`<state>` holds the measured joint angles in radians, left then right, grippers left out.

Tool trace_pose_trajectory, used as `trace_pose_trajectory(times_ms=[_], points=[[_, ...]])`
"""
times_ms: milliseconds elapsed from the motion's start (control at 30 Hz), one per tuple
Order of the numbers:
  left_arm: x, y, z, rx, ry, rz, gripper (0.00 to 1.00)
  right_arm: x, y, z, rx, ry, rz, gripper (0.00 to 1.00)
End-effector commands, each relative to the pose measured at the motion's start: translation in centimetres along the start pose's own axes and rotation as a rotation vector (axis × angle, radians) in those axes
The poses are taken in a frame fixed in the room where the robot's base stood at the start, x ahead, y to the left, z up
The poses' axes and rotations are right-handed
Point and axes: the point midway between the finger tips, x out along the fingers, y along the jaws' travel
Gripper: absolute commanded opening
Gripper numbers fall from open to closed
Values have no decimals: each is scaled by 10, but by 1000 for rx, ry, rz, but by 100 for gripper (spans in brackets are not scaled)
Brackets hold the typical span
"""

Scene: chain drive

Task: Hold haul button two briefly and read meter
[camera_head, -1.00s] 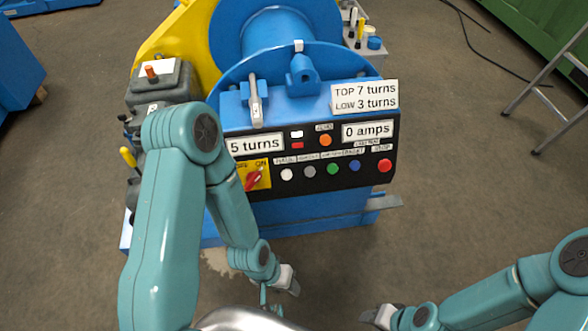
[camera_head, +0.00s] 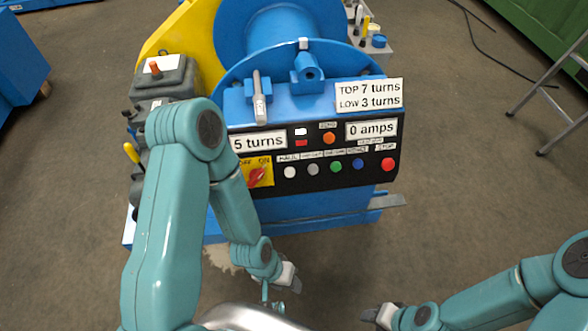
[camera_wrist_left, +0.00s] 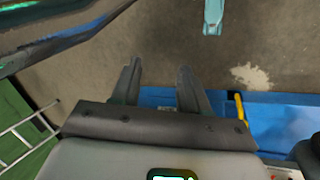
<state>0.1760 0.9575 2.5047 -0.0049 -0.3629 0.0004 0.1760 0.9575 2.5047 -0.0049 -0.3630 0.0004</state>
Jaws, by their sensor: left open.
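The black control panel (camera_head: 318,185) is on the front of a blue winch. Its lower row has a white button (camera_head: 290,172) under a label reading HAUL, then a grey button (camera_head: 313,169), a green button (camera_head: 336,167), a blue button (camera_head: 358,165) and a red STOP button (camera_head: 388,164). The other small labels are hard to read. One meter (camera_head: 259,142) reads 5 turns, another (camera_head: 371,129) reads 0 amps. My left gripper (camera_head: 291,279) is below the panel, apart from it; its spread, empty fingers show in the left wrist view (camera_wrist_left: 159,76). My right gripper (camera_head: 373,316) is low, its jaws unclear.
A red rotary switch (camera_head: 257,178) sits on a yellow OFF/ON plate. A sign (camera_head: 368,95) reads TOP 7 turns, LOW 3 turns. A grey lever (camera_head: 260,98) stands above the panel. A metal stand (camera_head: 553,125) is at right; the floor before the winch is clear.

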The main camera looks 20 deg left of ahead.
Motion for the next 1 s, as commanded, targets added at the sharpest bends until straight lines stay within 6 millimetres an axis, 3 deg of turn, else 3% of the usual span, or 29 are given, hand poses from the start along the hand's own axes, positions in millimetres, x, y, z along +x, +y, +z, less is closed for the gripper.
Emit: trace_pose_trajectory(times_ms=[467,500,633,1000], points=[[0,0,0,0,0,0,45,0,0,0,0,0,0,43],[0,0,0,0,0,0,41,0,0,0,0,0,0,43],[0,0,0,0,0,0,0,0,0,0,0,0,0,43],[0,0,0,0,0,0,0,0,0,0,0,0,0,43]])
